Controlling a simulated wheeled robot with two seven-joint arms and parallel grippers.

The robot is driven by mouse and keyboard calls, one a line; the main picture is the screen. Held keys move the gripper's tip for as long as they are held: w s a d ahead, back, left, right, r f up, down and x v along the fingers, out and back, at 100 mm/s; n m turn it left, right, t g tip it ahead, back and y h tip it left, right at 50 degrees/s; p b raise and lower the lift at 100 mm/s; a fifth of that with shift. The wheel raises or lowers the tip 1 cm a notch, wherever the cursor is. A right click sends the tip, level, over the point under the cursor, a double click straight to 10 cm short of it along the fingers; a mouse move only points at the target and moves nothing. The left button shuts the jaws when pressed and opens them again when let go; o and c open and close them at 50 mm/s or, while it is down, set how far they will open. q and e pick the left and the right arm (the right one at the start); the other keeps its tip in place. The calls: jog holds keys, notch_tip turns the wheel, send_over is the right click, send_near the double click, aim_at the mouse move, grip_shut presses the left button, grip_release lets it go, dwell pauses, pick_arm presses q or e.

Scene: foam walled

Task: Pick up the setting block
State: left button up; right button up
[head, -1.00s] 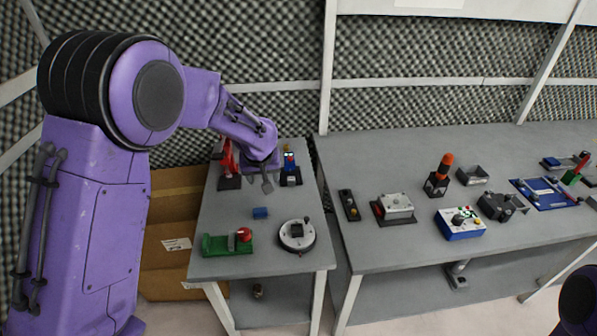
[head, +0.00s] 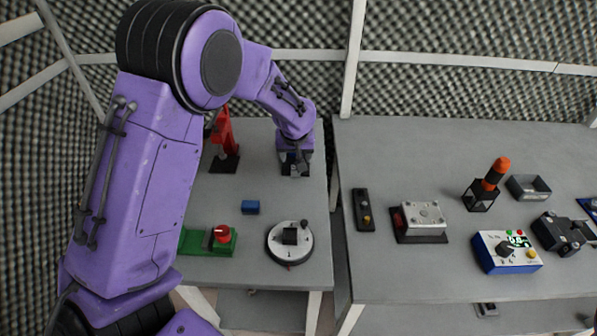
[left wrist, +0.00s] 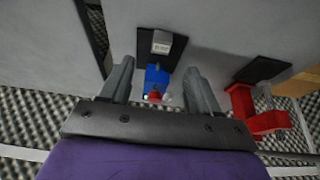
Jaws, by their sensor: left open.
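A small plain blue block (head: 250,207) lies loose on the smaller grey table; I cannot tell for sure that it is the setting block. My left gripper (head: 296,168) is beyond it, at the back right of that table, over a black-based fixture that it partly hides. In the left wrist view, my open left gripper (left wrist: 160,72) has one finger on each side of this fixture, which shows a blue body (left wrist: 156,78), a red part and a light grey block (left wrist: 161,42) on a black plate. Nothing is held. My right gripper is out of view.
A red device (head: 224,140) stands left of my left gripper. A green fixture with a red knob (head: 222,235) and a round dial (head: 290,242) are nearer the front. The larger table (head: 400,270) at right bears several devices. A foam wall stands behind.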

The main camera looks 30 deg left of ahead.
aim_at(295, 169)
pick_arm(q)
jog(key=p+x, duration=0.2)
jog(key=x, duration=0.6)
jog(key=shift+s+a+f, duration=0.1)
jog(key=shift+a, duration=0.05)
jog(key=shift+a+f, duration=0.1)
jog(key=shift+f, duration=0.35)
jog(key=shift+r, duration=0.1)
jog(key=c, duration=0.3)
grip_shut()
